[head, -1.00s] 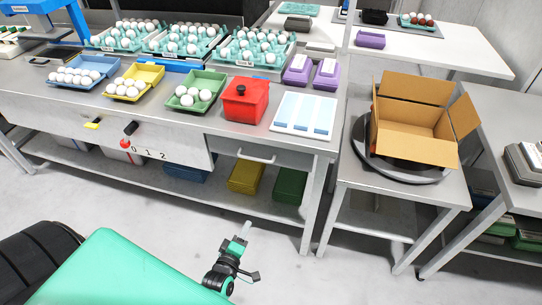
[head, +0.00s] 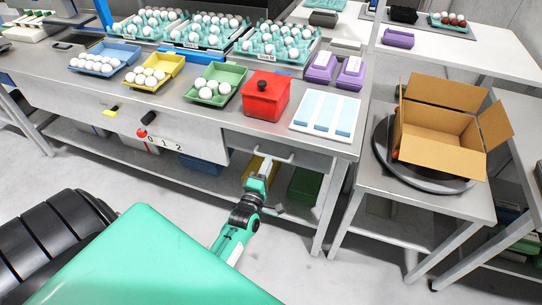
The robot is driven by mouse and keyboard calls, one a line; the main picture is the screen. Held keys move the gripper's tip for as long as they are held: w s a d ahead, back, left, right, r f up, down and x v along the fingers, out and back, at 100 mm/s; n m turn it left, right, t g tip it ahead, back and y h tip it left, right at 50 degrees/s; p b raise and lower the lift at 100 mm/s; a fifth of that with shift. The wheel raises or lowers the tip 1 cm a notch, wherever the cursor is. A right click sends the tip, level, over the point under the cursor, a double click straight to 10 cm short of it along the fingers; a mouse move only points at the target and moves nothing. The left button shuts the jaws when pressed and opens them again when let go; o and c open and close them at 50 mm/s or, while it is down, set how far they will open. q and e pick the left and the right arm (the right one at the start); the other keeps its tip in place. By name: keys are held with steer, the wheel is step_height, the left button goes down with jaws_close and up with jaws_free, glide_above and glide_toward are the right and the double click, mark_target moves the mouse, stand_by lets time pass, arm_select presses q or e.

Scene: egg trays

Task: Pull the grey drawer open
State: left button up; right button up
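The grey drawer (head: 311,161) is set under the right part of the long metal table, and its front looks flush with the frame. Its pale bar handle (head: 284,159) runs across the front. My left gripper (head: 261,168) is raised in front of the drawer, with its fingertips at or very near the left part of the handle. They overlap it in the picture, and I cannot tell whether they touch it or how far apart they are. My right gripper is not in view.
A red lidded box (head: 266,98) and a white tray with blue strips (head: 327,114) stand on the tabletop above the drawer. A green bin (head: 304,186) sits on the low shelf below. An open cardboard box (head: 440,135) stands to the right.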

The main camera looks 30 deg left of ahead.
arm_select(q)
steer(key=shift+x, duration=1.8)
steer(key=shift+c, duration=0.4)
jaws_close()
